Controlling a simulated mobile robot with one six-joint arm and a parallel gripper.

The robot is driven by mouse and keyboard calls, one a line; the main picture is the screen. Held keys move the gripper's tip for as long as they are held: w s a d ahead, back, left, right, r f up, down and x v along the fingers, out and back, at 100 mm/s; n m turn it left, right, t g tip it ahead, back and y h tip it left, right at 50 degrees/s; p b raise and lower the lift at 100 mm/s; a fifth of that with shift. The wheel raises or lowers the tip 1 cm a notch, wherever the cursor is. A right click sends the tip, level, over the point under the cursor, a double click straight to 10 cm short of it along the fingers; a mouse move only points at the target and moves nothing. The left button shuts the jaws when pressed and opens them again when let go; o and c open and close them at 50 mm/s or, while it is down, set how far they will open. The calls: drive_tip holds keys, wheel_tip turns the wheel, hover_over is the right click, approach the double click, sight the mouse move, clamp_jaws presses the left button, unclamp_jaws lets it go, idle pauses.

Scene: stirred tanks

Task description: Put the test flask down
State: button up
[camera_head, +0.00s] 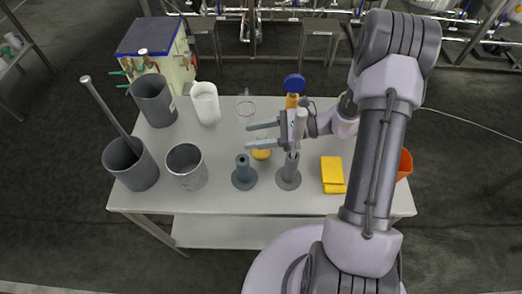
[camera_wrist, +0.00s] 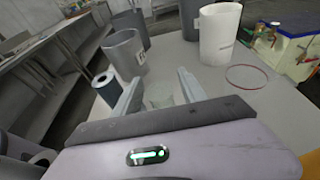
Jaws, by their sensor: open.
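The test flask seems to be the small vessel with yellow contents (camera_head: 261,153) on the table, just below my gripper's lower finger in the head view. A pale, glassy shape (camera_wrist: 163,96) shows between the fingers in the wrist view; its outline is faint. My gripper (camera_head: 248,136) points left over the middle of the table. Its two fingers are spread apart, with a clear gap to both sides of the glassy shape in the wrist view (camera_wrist: 160,78). The flask looks upright, but its base is hard to make out.
A blue-topped box (camera_head: 157,50) stands back left.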

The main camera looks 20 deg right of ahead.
drive_tip(key=shift+w+a+f, duration=0.1)
drive_tip(key=shift+w+a, duration=0.05)
drive_tip(key=shift+a, duration=0.4)
clamp_jaws()
idle(1.0)
